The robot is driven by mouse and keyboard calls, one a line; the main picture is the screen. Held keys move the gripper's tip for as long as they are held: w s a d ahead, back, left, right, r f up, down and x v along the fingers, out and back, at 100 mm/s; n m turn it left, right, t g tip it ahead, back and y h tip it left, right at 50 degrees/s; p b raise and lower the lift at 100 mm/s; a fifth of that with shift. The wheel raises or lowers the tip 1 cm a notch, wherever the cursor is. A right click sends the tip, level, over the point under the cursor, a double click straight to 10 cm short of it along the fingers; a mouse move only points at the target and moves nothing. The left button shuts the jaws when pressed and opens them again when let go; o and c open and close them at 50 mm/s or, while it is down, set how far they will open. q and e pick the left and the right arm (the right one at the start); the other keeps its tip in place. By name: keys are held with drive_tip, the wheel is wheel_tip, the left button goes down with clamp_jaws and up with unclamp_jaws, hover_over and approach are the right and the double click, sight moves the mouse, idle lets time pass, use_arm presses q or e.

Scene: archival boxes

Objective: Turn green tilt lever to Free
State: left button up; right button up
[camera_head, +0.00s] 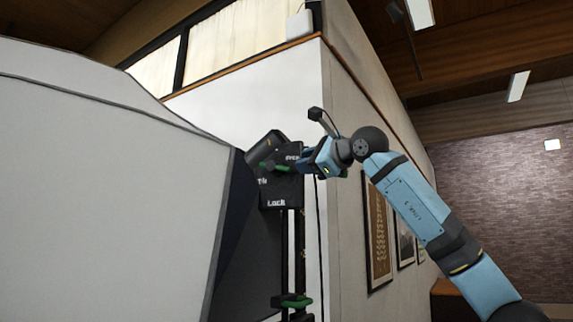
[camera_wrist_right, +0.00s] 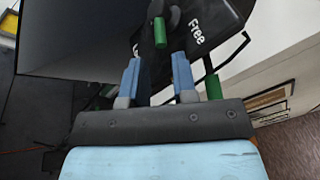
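The green tilt lever (camera_head: 273,167) is on the black panel (camera_head: 280,190), which carries the words Free, Tilt and Lock. It lies roughly sideways below the Free label, its left end toward the Tilt label. My right gripper (camera_head: 306,160) is at the panel's upper right edge, beside the Free label. In the right wrist view, the gripper (camera_wrist_right: 157,60) is open, its two blue fingers apart with nothing between them. The lever's green end (camera_wrist_right: 160,33) shows just beyond the fingertips, in line with the gap. Contact is not visible. My left gripper is out of view.
A second green handle (camera_wrist_right: 212,86) is right of the fingers in the wrist view. Another green part (camera_head: 300,301) is low on the black stand. A large pale grey panel (camera_head: 110,190) fills the left side. The wall corner stands close behind the stand.

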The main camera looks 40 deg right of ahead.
sight(286, 169)
drive_tip(key=w, duration=0.2)
drive_tip(key=w+p, duration=0.1)
drive_tip(key=w, duration=0.1)
drive_tip(key=w+a, duration=0.1)
drive_tip(key=w, duration=0.2)
drive_tip(key=shift+a, duration=0.1)
clamp_jaws()
drive_tip(key=shift+r+p, duration=0.1)
drive_tip(key=shift+p, duration=0.3)
